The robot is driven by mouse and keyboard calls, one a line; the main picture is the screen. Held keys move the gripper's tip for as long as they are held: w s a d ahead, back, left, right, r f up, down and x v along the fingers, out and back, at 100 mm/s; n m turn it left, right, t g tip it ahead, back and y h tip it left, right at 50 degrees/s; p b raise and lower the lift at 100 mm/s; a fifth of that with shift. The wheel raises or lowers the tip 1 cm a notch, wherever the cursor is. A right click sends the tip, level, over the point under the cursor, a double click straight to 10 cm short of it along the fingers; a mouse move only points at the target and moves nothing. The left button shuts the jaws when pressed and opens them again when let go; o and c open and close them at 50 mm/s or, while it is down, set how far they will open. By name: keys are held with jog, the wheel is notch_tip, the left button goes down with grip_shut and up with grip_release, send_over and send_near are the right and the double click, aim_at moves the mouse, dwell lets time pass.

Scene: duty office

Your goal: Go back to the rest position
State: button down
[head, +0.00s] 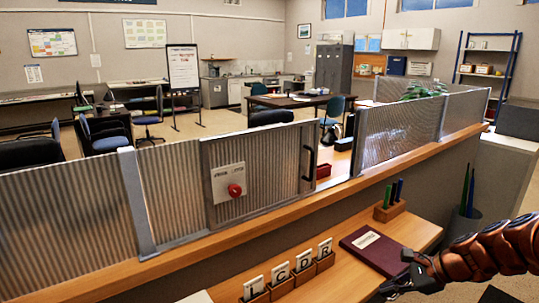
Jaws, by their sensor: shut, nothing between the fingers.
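My gripper (388,289) is at the lower right of the head view, at the end of my orange-brown arm that comes in from the right edge. Its dark fingers are shut and empty. They appear just in front of the dark red book (376,248) with a white label on the wooden desk (340,285). I cannot tell whether they touch the book or the desk.
Lettered card holders (290,276) stand left of the book. A wooden pen block (389,209) is behind it, and a bin (464,225) with long items is to the right. A ribbed glass screen with a red button (235,190) lines the counter.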

jog(key=s+a+r+n+g+h, duration=0.1)
jog(key=s+a+r+n+g, duration=0.1)
jog(key=s+a+n, duration=0.5)
jog(key=s+a+r+n+g+h, duration=0.1)
jog(key=s+a+r+n+g, duration=0.15)
jog(key=s+a, duration=0.45)
jog(key=s+a+n+g+h, duration=0.2)
jog(key=s+n+h, duration=0.3)
jog(key=s+n, duration=0.5)
jog(key=s, duration=0.6)
jog(key=shift+f, duration=0.3)
